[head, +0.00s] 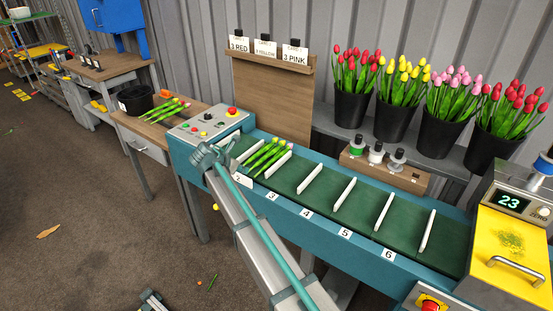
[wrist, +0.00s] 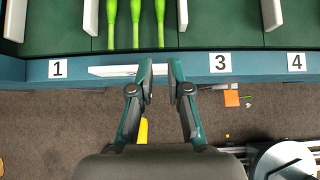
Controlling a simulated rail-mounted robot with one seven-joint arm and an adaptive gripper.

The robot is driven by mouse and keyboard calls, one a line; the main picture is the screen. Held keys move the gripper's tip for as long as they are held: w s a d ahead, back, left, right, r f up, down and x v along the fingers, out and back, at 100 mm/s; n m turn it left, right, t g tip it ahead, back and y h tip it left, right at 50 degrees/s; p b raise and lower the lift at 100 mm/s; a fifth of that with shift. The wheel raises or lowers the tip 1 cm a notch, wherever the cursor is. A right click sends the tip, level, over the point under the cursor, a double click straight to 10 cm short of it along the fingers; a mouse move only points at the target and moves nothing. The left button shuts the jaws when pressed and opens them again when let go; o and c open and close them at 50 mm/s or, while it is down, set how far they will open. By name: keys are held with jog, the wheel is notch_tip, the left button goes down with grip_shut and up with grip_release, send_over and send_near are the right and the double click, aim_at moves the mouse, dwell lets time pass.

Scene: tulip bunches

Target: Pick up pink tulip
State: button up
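Pink tulips (head: 459,82) stand upright in a black bucket (head: 444,131) on the shelf at the back right of the head view. My gripper (head: 205,155) is far to their left, by the front edge of the conveyor near its control box. In the wrist view my gripper (wrist: 162,72) has its two fingers apart with nothing between them, over the blue front rail. Several green stems (wrist: 136,22) lie in the slot ahead of it.
Buckets of red (head: 357,70) and yellow (head: 405,76) tulips stand left of the pink ones, another red bucket (head: 507,104) right. White dividers (head: 310,180) stand up along the green belt (head: 325,207). Slots on the right look empty.

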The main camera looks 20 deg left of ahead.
aim_at(257, 174)
jog(key=p+x, duration=0.3)
jog(key=x, duration=0.7)
jog(key=shift+w+f, duration=0.1)
jog(key=shift+f, duration=0.2)
jog(key=shift+d, duration=0.1)
grip_shut()
